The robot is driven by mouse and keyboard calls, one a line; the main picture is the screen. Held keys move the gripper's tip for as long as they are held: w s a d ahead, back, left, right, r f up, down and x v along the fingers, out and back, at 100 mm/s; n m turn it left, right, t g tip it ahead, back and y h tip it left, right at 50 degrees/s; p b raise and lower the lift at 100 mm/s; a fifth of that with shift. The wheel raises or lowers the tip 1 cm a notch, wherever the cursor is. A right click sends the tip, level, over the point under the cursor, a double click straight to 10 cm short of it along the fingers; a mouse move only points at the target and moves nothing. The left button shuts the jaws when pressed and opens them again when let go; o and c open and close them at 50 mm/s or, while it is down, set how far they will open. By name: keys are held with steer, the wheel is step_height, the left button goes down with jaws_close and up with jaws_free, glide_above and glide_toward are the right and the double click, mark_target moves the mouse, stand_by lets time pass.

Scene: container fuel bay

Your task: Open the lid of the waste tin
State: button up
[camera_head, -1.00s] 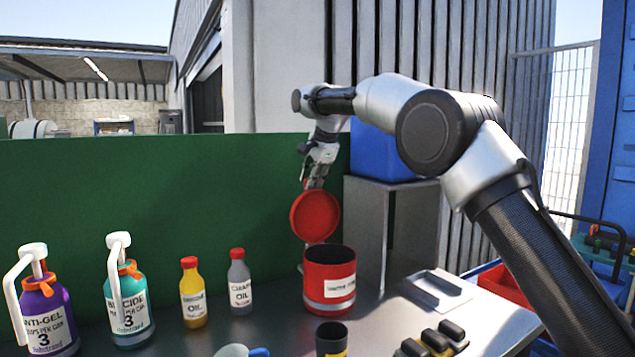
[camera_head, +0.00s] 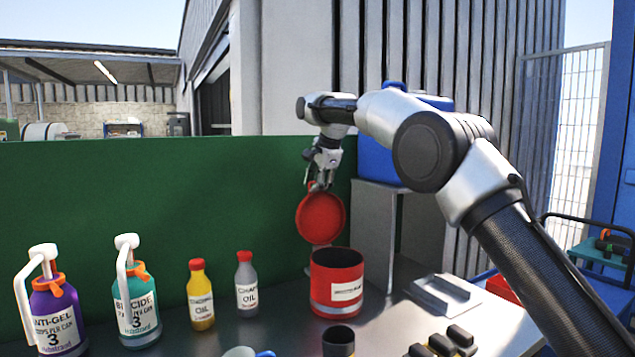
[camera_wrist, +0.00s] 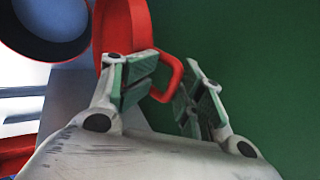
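The waste tin (camera_head: 322,302) is a red cylinder with a white label, upright on the bench in the head view. Its dark-rimmed mouth (camera_wrist: 62,45) shows at the wrist view's top left and is uncovered. The round red lid (camera_head: 320,217) stands raised on edge above the tin's back rim; part of it shows in the wrist view (camera_wrist: 112,28). My gripper (camera_head: 321,183) is at the lid's upper edge. In the wrist view my gripper (camera_wrist: 172,78) is open, its fingers apart around the lid's red loop handle (camera_wrist: 176,72). Contact with the handle is unclear.
A yellow oil bottle (camera_head: 200,297), a grey oil bottle (camera_head: 246,285) and two pump bottles stand left of the tin. A dark cup (camera_head: 338,343) is in front. A grey tray (camera_head: 443,294) lies right. A green panel (camera_head: 150,195) rises behind.

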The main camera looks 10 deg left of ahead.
steer(key=shift+f, duration=0.15)
steer(key=shift+s+r, duration=0.1)
steer(key=shift+r, duration=0.2)
steer(key=v, duration=1.1)
steer(key=shift+r, duration=0.2)
steer(key=shift+d, duration=0.1)
